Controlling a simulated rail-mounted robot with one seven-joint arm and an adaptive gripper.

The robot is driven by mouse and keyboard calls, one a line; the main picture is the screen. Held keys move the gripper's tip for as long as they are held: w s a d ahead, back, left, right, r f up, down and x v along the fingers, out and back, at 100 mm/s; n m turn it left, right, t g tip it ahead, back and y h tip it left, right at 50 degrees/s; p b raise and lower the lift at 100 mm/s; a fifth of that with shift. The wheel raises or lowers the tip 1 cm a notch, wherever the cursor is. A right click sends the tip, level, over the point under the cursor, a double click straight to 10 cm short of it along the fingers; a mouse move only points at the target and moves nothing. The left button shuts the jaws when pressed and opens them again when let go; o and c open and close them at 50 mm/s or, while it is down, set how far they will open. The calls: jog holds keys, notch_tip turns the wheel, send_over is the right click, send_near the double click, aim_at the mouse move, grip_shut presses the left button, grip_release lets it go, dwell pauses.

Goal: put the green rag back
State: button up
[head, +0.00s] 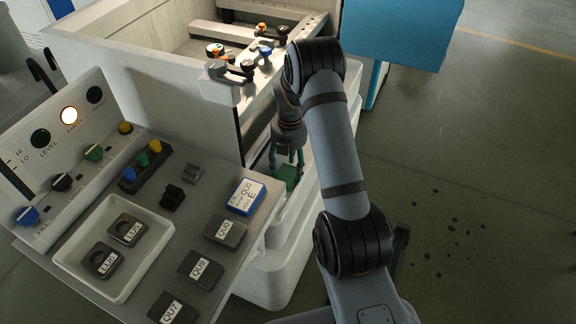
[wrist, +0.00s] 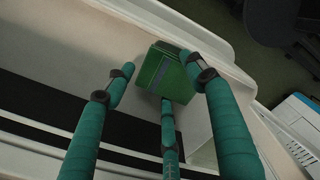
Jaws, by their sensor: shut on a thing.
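The green rag (wrist: 164,72) looks like a small green block in the wrist view. It sits between the teal fingers of my gripper (wrist: 160,80), which is shut on it. The right and middle fingers are against it; the left finger seems to have a small gap from it in the picture. In the head view my gripper (head: 285,160) points down beside the machine's side wall, with the rag (head: 289,175) at its fingertips. Below it is a pale ledge or tub (head: 283,243). I cannot tell whether the rag touches the surface under it.
The control panel stands left of my gripper, with labelled blocks, including a blue-and-white one (head: 246,197), and a white tray (head: 75,246) holding two blocks. The machine's open tank (head: 150,62) is behind. A blue cabinet (head: 405,30) stands at the back right. Floor on the right is clear.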

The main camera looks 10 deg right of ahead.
aim_at(289, 170)
jog(key=shift+f, duration=0.2)
jog(key=o, duration=1.3)
jog(key=shift+r, duration=0.1)
jog(key=shift+o, duration=0.2)
notch_tip(289, 170, up, 12)
jog(key=shift+s+d+r, duration=0.15)
jog(key=shift+o, duration=0.7)
